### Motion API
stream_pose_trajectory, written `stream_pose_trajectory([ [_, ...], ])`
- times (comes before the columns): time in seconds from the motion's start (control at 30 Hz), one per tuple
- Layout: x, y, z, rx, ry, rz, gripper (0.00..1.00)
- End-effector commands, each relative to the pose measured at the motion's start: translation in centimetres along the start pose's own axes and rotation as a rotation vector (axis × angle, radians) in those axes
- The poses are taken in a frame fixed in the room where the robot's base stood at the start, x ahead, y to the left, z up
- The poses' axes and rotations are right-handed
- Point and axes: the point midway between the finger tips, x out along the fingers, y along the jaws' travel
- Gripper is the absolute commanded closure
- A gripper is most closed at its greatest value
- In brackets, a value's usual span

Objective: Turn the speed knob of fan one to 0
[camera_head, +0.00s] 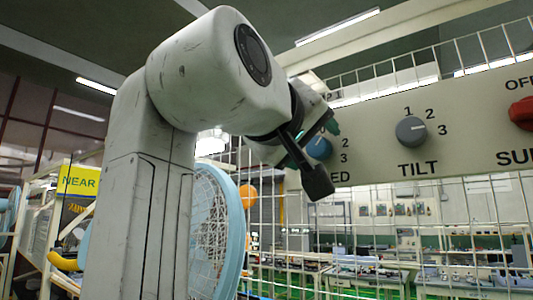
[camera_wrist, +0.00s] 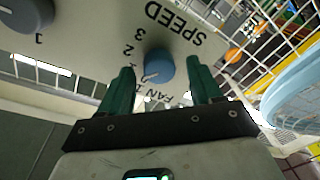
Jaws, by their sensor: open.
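The blue speed knob (camera_head: 319,148) sits on a beige panel (camera_head: 375,166), partly hidden behind my gripper (camera_head: 312,140) in the head view. In the wrist view, the knob (camera_wrist: 158,66) shows upside down by the words SPEED and FAN 1, with numbers 1, 2 and 3 beside it. A pale mark shows on the knob's edge on the FAN 1 side; its exact setting is hard to tell. My gripper's green fingers (camera_wrist: 160,72) are apart, one on each side of the knob in the picture. I cannot tell whether they touch it.
A grey TILT knob (camera_head: 411,131) is to the right on the same panel, with a red knob (camera_head: 523,113) beyond it. A light blue fan (camera_head: 217,228) stands below left, behind my arm. A white wire grid (camera_head: 450,215) runs behind and below the panel.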

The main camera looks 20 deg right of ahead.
Motion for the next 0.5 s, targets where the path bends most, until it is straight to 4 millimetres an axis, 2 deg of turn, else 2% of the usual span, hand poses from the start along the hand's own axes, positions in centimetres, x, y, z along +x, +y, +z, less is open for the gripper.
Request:
stream_pose_trajectory([
  [0.17,0.0,-0.01,0.02,0.0,0.0,0.0,0.38],
  [0.5,-0.02,-0.01,0.01,0.0,0.0,0.0,0.7],
])
